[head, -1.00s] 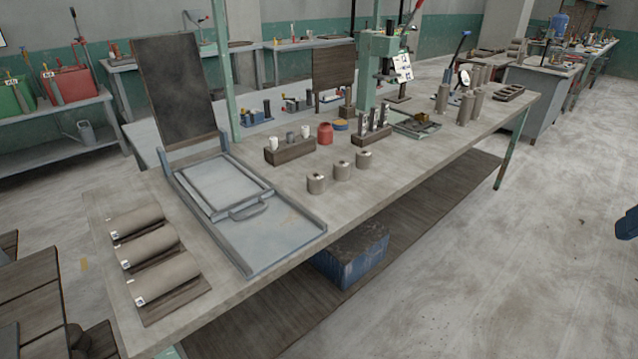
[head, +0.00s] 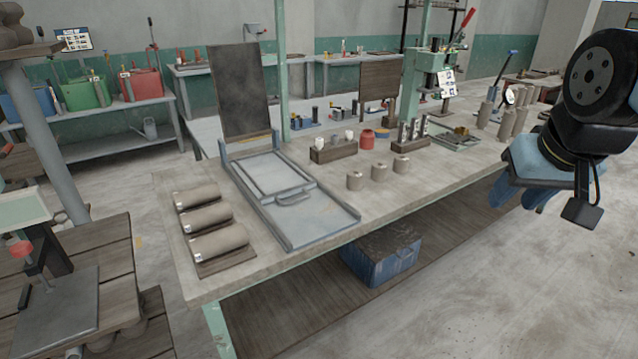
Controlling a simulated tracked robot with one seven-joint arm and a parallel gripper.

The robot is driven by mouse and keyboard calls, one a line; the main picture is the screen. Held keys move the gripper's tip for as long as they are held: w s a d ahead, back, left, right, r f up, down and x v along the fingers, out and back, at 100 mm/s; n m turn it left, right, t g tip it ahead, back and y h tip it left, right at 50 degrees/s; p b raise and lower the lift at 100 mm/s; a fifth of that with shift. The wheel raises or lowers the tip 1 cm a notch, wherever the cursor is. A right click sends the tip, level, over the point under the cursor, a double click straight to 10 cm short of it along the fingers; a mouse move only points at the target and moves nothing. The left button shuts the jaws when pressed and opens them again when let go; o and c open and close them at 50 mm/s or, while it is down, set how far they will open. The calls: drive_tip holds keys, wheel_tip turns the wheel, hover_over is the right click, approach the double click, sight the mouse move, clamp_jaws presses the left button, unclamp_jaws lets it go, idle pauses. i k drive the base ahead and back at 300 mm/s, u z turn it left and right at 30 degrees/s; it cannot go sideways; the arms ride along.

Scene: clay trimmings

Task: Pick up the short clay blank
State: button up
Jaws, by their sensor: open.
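Three longer clay cylinders (head: 218,240) lie on dark boards at the table's left end. Several taller ones (head: 506,122) stand upright at its far right. My gripper (head: 516,203) has blue fingers, open and empty. It hangs at the right, apart from the short cylinders, and covers part of the table's right end.
A grey metal tray (head: 330,228) with a raised frame lies left of the short cylinders. Behind them are a wooden block with white pieces (head: 333,152), a red jar (head: 367,139) and a green press (head: 431,72). A blue crate (head: 382,262) sits on the lower shelf.

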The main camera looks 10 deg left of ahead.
sight(354, 177)
drive_tip(key=u, duration=1.1)
drive_tip(key=i, duration=1.05)
drive_tip(key=u, duration=0.05)
